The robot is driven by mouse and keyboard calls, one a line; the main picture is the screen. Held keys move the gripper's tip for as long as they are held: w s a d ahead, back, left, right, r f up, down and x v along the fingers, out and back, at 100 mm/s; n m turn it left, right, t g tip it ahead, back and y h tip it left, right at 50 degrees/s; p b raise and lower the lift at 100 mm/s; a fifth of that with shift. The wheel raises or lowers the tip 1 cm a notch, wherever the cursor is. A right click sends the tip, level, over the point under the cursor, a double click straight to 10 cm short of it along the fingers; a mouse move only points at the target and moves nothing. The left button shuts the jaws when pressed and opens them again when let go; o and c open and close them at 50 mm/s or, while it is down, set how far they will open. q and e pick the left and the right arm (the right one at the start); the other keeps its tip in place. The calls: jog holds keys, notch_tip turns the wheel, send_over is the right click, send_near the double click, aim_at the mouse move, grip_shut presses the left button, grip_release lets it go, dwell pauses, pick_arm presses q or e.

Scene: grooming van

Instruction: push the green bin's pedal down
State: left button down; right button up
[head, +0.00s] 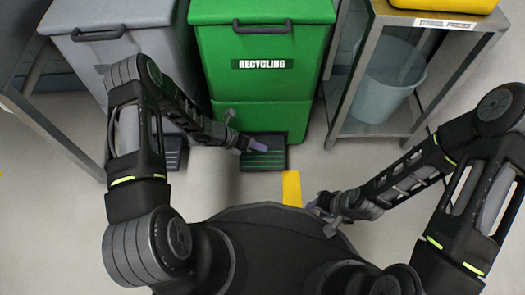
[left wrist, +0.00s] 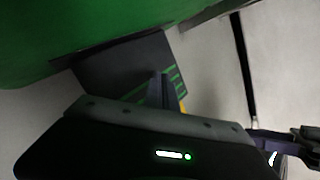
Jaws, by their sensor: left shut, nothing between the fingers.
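The green bin (head: 264,70), labelled RECYCLING, stands at the top middle of the head view. Its black pedal (head: 264,160) with green stripes sticks out at the floor in front. The pedal also shows in the left wrist view (left wrist: 120,68). My left gripper (head: 257,146) is shut and empty, its tips over the pedal's upper left part. In the left wrist view its fingers (left wrist: 158,88) overlap the striped part. I cannot tell whether they touch it. My right gripper (head: 320,207) is low over the floor, right of the yellow strip; its jaw state is unclear.
A grey bin (head: 95,55) with its own dark pedal (head: 172,155) stands left of the green one. A metal rack (head: 352,95) on the right holds a grey bucket (head: 385,85) and a yellow item (head: 450,5). Yellow tape (head: 291,188) marks the clear floor.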

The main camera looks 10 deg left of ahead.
aim_at(260, 153)
dwell(0.4)
pick_arm(q)
jog(key=shift+f+b, duration=0.4)
jog(key=shift+f, duration=0.05)
jog(key=shift+f+b, duration=1.1)
jog(key=shift+f, duration=0.2)
dwell(1.1)
jog(key=shift+s+r, duration=0.1)
jog(key=shift+r+p, duration=0.65)
jog(key=shift+r, duration=0.05)
jog(key=shift+r+p, duration=0.75)
jog(key=shift+r, duration=0.2)
notch_tip(260, 153, up, 5)
jog(key=p, duration=0.4)
